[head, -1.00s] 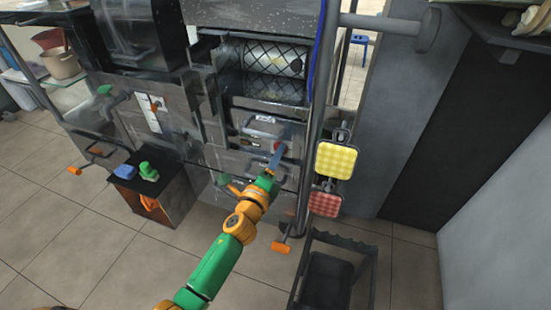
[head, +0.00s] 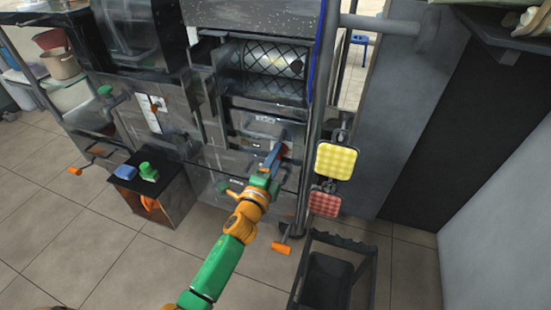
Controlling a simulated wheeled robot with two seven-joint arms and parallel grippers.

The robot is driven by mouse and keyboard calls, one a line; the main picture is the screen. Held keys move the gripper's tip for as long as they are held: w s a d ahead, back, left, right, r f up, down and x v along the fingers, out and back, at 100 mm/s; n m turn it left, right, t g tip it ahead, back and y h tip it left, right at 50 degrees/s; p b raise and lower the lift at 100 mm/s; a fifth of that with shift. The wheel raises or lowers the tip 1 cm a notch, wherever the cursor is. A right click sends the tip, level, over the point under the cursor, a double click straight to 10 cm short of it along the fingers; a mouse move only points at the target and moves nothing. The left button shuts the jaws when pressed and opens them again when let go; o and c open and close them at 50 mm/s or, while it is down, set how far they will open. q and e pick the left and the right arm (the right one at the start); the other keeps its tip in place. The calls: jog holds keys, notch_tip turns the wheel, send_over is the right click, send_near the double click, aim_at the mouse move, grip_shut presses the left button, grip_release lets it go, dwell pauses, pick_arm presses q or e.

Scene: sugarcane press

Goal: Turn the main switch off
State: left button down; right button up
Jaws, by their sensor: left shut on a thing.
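The main switch (head: 284,149) appears as a small red part on the grey front of the press, right of centre. My left arm, green and orange, comes up from the bottom of the head view. My left gripper (head: 277,152) is at the red part, with its narrow blue-grey fingers against it, and is shut on it. The fingers cover much of the switch, so its exact position cannot be read. My right gripper is not in view.
A yellow pad (head: 336,160) and a red pad (head: 325,203) hang right of the switch, beside a vertical post. A black box (head: 178,205) with blue and green items on top stands left. A dark crate (head: 330,275) stands at the lower right.

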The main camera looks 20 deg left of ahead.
pick_arm(q)
jog(key=shift+c, duration=1.4)
grip_release()
jog(key=shift+s, duration=0.1)
jog(key=s+p, duration=0.1)
jog(key=s, duration=0.6)
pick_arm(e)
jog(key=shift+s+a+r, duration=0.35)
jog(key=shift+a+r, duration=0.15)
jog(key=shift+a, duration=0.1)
pick_arm(q)
jog(key=shift+a, duration=0.1)
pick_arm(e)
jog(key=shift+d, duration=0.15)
